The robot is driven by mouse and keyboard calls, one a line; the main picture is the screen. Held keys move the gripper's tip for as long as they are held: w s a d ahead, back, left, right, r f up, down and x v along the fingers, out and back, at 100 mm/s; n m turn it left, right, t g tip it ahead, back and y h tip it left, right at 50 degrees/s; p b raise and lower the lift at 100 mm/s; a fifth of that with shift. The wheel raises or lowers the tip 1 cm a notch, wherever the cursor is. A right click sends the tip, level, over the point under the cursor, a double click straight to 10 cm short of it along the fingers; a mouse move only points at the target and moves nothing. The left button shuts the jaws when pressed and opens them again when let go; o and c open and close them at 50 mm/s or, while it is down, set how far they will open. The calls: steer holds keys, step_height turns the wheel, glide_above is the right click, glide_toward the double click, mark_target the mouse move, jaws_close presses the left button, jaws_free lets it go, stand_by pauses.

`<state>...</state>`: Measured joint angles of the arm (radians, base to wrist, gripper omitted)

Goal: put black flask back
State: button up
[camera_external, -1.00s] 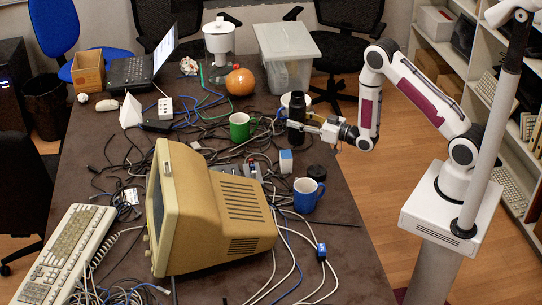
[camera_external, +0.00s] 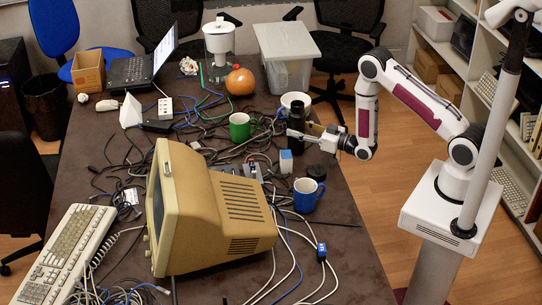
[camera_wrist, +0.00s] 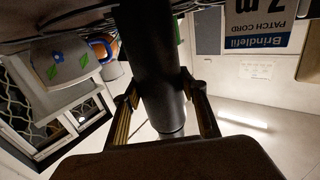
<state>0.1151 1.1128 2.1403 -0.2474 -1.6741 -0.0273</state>
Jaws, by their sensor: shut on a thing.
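The black flask (camera_external: 298,120) is a dark cylinder, near the right edge of the table in the external view. A round black disc (camera_external: 317,172) lies on the table in front of my gripper.
A small blue-and-white box (camera_external: 286,162) and a blue mug (camera_external: 306,196) stand nearer the camera. Cables cover much of the table (camera_external: 345,240) to the left.

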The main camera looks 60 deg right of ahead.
steer(key=shift+f, duration=0.1)
stand_by(0.3)
steer(key=o, duration=1.6)
steer(key=shift+s, duration=0.1)
steer(key=shift+s+d, duration=0.25)
steer(key=shift+s, duration=1.7)
steer(key=shift+s+d, duration=0.3)
steer(key=shift+s, duration=1.65)
steer(key=shift+s+d, duration=0.25)
steer(key=shift+s, duration=1.7)
steer(key=shift+w+r, duration=0.1)
steer(key=shift+r, duration=0.1)
